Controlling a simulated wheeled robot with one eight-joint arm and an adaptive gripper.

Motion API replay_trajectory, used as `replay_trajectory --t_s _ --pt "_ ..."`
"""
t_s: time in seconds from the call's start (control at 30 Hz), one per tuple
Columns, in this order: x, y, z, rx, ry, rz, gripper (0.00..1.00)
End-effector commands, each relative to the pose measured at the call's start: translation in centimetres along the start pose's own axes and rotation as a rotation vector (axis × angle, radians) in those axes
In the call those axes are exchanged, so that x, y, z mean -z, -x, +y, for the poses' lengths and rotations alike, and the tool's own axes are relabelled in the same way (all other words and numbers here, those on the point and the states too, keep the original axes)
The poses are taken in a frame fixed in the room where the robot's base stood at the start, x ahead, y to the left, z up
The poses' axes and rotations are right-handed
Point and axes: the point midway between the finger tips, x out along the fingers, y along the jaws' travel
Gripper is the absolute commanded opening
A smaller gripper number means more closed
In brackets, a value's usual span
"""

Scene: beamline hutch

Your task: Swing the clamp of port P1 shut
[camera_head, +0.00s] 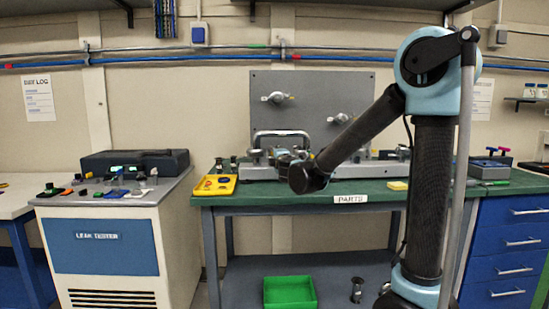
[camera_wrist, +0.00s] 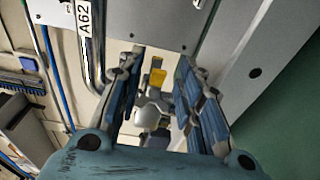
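In the wrist view, a small silver metal fitting with a wing-like part (camera_wrist: 150,115) shows between my fingers; it may be the clamp, but no P1 label is readable. A yellow tab (camera_wrist: 157,77) is just beyond it. My gripper (camera_wrist: 158,72) is open, with one finger on each side of the fitting; I cannot tell whether either touches it. In the head view, my gripper (camera_head: 284,158) is low over the green bench, among metal fittings (camera_head: 256,156) in front of the grey panel. My wrist partly hides this spot, and the clamp's state cannot be made out.
A metal tube handle (camera_head: 281,133) rises behind my gripper. A yellow tray (camera_head: 214,185) is at the bench's left end. A plate labelled A62 (camera_wrist: 84,15) shows in the wrist view.

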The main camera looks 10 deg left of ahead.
Motion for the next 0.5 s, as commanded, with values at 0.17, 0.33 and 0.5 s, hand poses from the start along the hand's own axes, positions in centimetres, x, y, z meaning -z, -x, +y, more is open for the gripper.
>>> replay_trajectory --t_s 0.17,0.33,0.5 --pt "0.0 3.1 -0.1 0.000 0.000 0.003 0.33" --pt "0.1 5.8 -0.1 0.000 0.000 0.004 0.33" --pt "0.1 8.1 -0.1 0.001 -0.001 0.003 0.33"
